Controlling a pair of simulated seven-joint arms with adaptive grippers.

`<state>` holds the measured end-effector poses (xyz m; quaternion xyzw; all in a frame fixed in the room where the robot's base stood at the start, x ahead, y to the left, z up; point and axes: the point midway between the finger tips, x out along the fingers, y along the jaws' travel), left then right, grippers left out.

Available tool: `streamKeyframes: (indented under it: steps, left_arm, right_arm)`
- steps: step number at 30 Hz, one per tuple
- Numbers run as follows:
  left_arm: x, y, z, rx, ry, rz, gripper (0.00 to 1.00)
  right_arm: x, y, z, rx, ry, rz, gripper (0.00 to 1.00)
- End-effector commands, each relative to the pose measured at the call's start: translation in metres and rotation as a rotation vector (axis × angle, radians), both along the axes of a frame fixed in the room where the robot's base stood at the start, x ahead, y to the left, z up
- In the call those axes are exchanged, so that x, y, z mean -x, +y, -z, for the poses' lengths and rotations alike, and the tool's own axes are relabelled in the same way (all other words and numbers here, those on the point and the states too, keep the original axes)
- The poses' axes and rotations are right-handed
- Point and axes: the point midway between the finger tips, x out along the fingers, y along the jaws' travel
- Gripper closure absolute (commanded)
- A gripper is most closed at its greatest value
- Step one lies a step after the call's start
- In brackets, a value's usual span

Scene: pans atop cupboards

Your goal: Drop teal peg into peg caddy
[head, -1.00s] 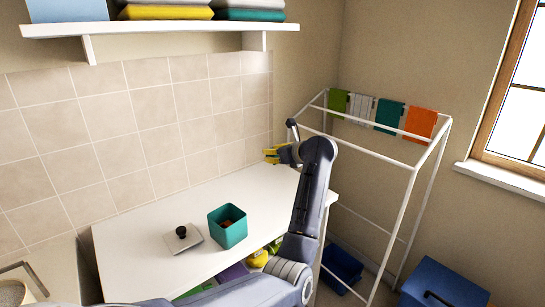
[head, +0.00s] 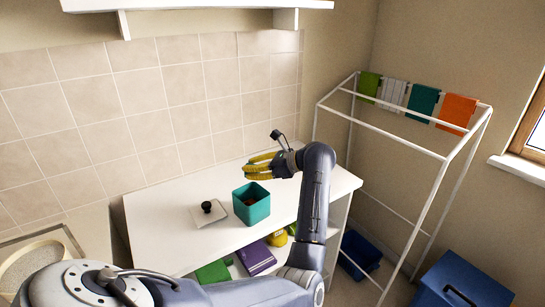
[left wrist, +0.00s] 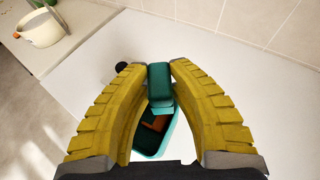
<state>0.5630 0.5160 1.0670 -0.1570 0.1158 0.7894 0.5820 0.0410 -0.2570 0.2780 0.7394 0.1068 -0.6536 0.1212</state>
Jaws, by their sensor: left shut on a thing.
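My left gripper (head: 258,167) has yellow ribbed fingers and is above and just behind the peg caddy in the head view. In the left wrist view its fingertips (left wrist: 159,70) are shut on the teal peg (left wrist: 160,78). The peg is not clear in the head view. The peg caddy (head: 252,211) is an open teal square box on the white counter, with something brown inside. In the left wrist view the caddy (left wrist: 153,151) shows beyond the peg, between the fingers, partly covered by them. The peg is apart from the gripper's own base. My right gripper is not in view.
A white lid with a black knob (head: 207,208) lies left of the caddy on the white counter (head: 165,207). A white drying rack (head: 420,148) with coloured cloths stands to the right. A shelf (head: 215,4) hangs above. The counter behind the caddy is clear.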

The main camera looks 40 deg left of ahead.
Motion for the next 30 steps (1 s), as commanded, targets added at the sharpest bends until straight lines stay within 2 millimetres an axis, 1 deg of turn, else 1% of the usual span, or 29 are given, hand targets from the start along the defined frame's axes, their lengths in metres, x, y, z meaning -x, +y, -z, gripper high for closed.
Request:
streamKeyframes:
  steps: [1,3,6,9,14,20,30]
  left_arm:
    - [0.009,0.000,-0.001,0.001,-0.002,-0.038,0.97]
    - [0.019,0.000,-0.002,0.000,-0.002,-0.082,0.97]
    - [0.028,-0.001,-0.004,0.001,-0.001,-0.126,0.97]
    - [0.033,-0.002,-0.005,0.000,0.000,-0.151,0.97]
    - [0.034,-0.004,0.000,0.000,0.001,-0.161,0.97]
    - [0.034,-0.003,0.011,0.000,0.002,-0.161,0.97]
    - [0.034,-0.004,0.043,-0.001,0.003,-0.159,0.97]
  right_arm:
    - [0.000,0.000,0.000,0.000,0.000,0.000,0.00]
    - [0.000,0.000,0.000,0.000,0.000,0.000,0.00]
    - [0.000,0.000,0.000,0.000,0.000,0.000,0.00]
    - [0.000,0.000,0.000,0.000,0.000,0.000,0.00]
    - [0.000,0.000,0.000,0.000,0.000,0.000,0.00]
    - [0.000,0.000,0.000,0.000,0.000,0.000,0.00]
    - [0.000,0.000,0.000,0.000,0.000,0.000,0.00]
